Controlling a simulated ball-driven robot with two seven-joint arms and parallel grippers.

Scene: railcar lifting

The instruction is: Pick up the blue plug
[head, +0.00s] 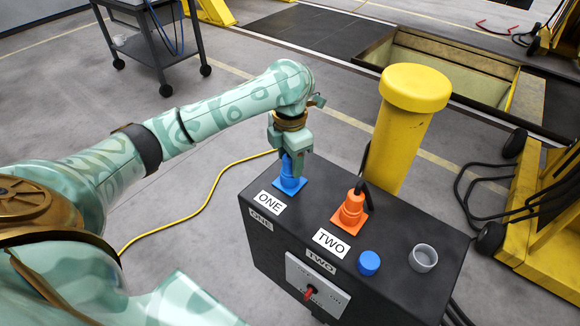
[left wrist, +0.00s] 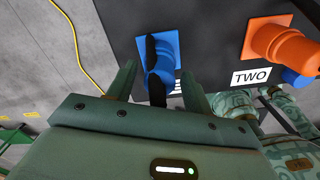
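The blue plug (head: 290,178) stands in its square blue socket base by the "ONE" label on the black box (head: 395,280). My left gripper (head: 291,152) points down right over it, hiding its upper part in the head view. In the left wrist view the blue plug (left wrist: 160,68) lies between the two green fingers of the left gripper (left wrist: 159,74). The fingers are spread, with a gap showing on each side of the plug. Dark patches cover part of the plug there. My right gripper is in neither view.
An orange plug (head: 350,211) with a black cable stands by the "TWO" label. A blue cap (head: 369,262), a grey ring (head: 423,258) and a switch panel (head: 315,286) are on the box. A yellow post (head: 404,140) rises behind it. A yellow cable (head: 200,208) lies on the floor.

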